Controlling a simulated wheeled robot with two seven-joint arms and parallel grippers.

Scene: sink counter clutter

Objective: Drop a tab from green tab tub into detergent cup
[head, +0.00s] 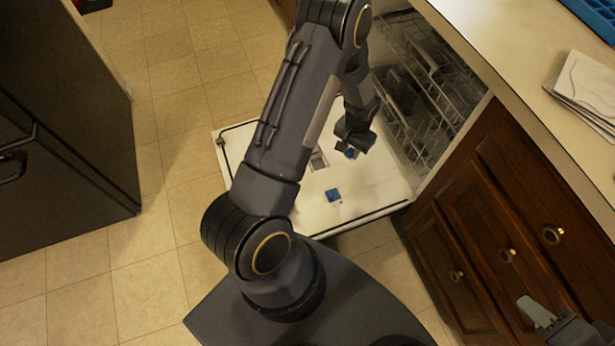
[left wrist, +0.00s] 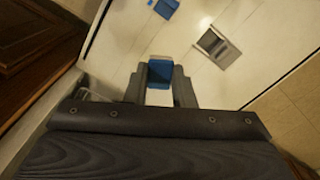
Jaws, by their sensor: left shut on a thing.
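My left gripper (head: 352,146) is shut on a blue and white tab (left wrist: 160,74), held above the lowered dishwasher door. The tab also shows as a small blue spot in the head view (head: 350,154). The detergent cup (left wrist: 217,46) is a grey rectangular recess in the door, to the right of and beyond the held tab in the left wrist view. In the head view the cup (head: 318,159) is partly hidden by my left arm. My right gripper (head: 540,316) shows only partly at the lower right; its opening is not clear. No green tub is visible.
Another blue piece (head: 333,196) lies on the white dishwasher door (head: 375,200). Dish racks (head: 430,85) stand inside the dishwasher. Wooden drawers (head: 510,220) and a counter (head: 530,75) with papers (head: 585,90) are at the right. Open tiled floor (head: 170,130) lies left.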

